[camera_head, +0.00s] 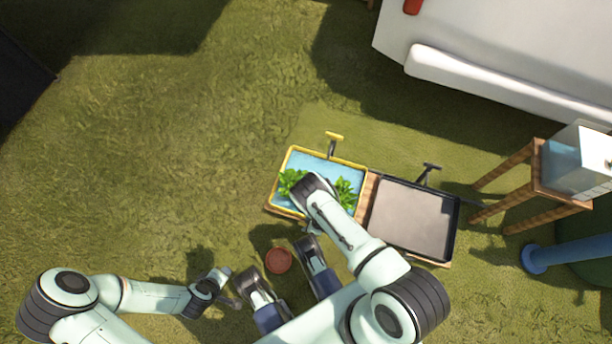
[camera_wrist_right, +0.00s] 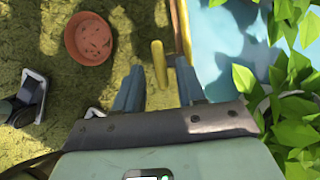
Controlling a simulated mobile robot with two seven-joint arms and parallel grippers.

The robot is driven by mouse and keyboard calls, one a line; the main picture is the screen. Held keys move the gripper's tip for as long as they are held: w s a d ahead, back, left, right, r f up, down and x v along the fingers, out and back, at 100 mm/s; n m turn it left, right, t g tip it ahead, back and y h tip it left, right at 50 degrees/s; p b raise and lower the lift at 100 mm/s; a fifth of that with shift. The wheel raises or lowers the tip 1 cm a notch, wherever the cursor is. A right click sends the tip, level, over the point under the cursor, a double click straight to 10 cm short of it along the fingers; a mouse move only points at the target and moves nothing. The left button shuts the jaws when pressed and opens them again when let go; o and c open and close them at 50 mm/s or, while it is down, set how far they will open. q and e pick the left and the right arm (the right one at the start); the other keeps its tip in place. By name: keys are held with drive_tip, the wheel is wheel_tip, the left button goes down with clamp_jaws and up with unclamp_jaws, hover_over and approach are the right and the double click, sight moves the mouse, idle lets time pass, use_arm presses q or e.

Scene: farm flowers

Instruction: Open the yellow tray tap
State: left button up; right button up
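The yellow tray (camera_head: 281,172) holds blue water and green plants. Its yellow rim also shows in the right wrist view (camera_wrist_right: 183,28). A yellow T-shaped handle (camera_head: 334,137) on a dark stem stands at its far side. In the right wrist view a short yellow bar (camera_wrist_right: 158,62), which looks like a tap handle, stands beside the rim. My right gripper (camera_wrist_right: 159,92) is open, with this bar between or just beyond its fingertips; contact cannot be told. In the head view my right arm hides this spot. My left gripper (camera_head: 228,288) is low over the grass, left of the tray, small and unclear.
A round terracotta dish (camera_head: 278,260) lies on the grass near the tray. A black tray (camera_head: 457,220) adjoins on the right, with a dark handle (camera_head: 430,167) behind. A wooden stand (camera_head: 545,185) is farther right. Open grass lies left.

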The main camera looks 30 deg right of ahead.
use_arm(q)
drive_tip(key=shift+w+a+f, duration=0.3)
drive_tip(key=shift+f, duration=0.2)
use_arm(e)
drive_tip(key=shift+x, duration=0.95)
drive_tip(key=shift+c, duration=0.3)
clamp_jaws()
